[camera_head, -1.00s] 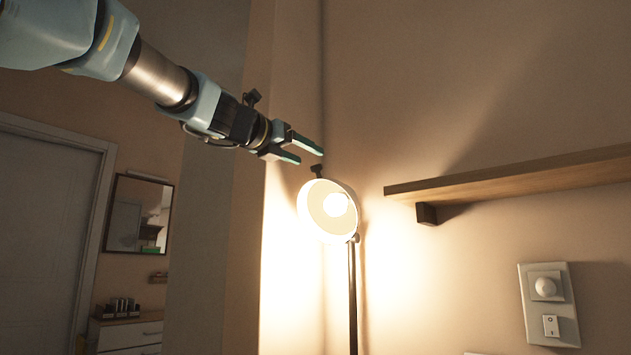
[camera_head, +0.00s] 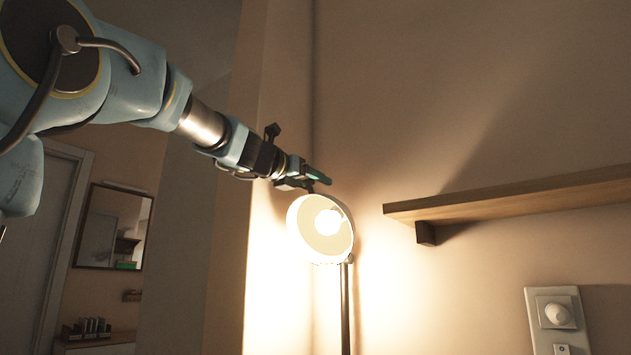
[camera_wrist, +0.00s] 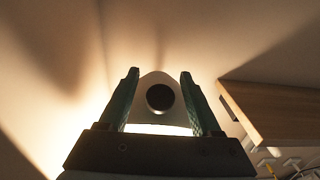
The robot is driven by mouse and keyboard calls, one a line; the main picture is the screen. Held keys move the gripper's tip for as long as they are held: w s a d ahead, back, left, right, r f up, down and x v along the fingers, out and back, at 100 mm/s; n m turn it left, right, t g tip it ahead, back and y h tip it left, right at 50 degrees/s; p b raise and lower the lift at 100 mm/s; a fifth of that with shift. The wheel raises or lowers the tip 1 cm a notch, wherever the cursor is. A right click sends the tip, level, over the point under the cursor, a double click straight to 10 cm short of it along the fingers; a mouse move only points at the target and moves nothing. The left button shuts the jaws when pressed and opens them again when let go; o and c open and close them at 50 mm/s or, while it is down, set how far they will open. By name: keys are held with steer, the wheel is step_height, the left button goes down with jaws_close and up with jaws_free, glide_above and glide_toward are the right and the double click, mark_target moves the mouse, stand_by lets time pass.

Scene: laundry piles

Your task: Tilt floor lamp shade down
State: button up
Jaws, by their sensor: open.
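The floor lamp's round white shade (camera_head: 309,240) is lit, and its open face with the glowing bulb points toward the head camera. A thin dark pole (camera_head: 346,305) rises to it from below. My gripper (camera_head: 318,178) is just above the shade's top edge in the head view. In the wrist view my gripper (camera_wrist: 160,85) is open, with one green finger on each side of the shade's back (camera_wrist: 157,79) and a round dark knob (camera_wrist: 160,97) between them. I cannot tell whether the fingers touch the lamp.
A wooden wall shelf (camera_head: 520,200) juts out to the right of the lamp; it also shows at the right in the wrist view (camera_wrist: 265,112). A wall switch plate (camera_head: 558,318) is at lower right. A mirror (camera_head: 113,228) hangs at left.

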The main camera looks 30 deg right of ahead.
steer(key=shift+w+d, duration=0.3)
steer(key=shift+d, duration=0.3)
jaws_close()
stand_by(1.1)
